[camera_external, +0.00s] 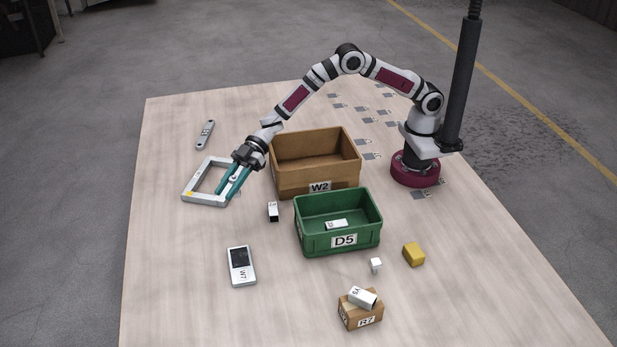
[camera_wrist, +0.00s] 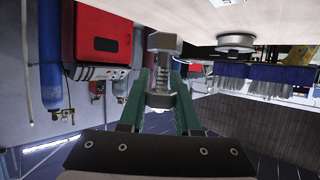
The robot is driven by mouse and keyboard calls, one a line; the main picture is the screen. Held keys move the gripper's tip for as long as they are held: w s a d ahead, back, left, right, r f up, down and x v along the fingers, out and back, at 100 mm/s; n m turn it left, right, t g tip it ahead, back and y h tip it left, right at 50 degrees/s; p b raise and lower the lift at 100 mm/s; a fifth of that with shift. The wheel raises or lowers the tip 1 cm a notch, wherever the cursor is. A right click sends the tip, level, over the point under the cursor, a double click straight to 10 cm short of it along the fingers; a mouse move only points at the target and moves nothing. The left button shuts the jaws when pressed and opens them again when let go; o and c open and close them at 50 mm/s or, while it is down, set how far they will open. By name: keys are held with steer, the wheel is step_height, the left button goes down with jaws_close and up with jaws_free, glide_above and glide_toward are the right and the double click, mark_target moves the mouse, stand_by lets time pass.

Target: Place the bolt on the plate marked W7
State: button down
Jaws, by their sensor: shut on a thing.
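The bolt (camera_wrist: 162,78) shows in the wrist view, grey with a wide head, between the two teal fingers of my gripper (camera_wrist: 162,85). In the external view my gripper (camera_external: 231,192) hangs at the left middle of the table, shut on the bolt. There its fingers overlap the right side of a pale square frame; I cannot tell the height between them. The bolt is hard to make out in that view. The plate marked W7 (camera_external: 243,276) lies in front of my gripper, light grey with a dark panel on its far half and the label on its near half.
The pale frame (camera_external: 188,191) lies left of my gripper, a grey bar (camera_external: 205,135) behind it. Brown bin W2 (camera_external: 338,180), green bin D5 (camera_external: 314,244) and a small white block (camera_external: 273,211) stand right. A yellow block (camera_external: 413,254) and box R7 (camera_external: 365,316) are front right.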

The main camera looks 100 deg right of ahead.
steer(key=a+f, duration=0.2)
steer(key=a, duration=0.1)
steer(key=w+a+f, duration=0.1)
steer(key=a+f, duration=0.2)
steer(key=a, duration=0.1)
steer(key=a+f, duration=0.2)
steer(key=a, duration=0.2)
steer(key=shift+w+a+f, duration=0.15)
steer(key=shift+w, duration=0.2)
step_height(320, 180, down, 3)
steer(key=shift+a+f, duration=0.1)
steer(key=shift+f, duration=0.35)
steer(key=c, duration=0.6)
jaws_free()
steer(key=shift+f, duration=0.15)
steer(key=shift+r, duration=0.2)
steer(key=v, duration=1.2)
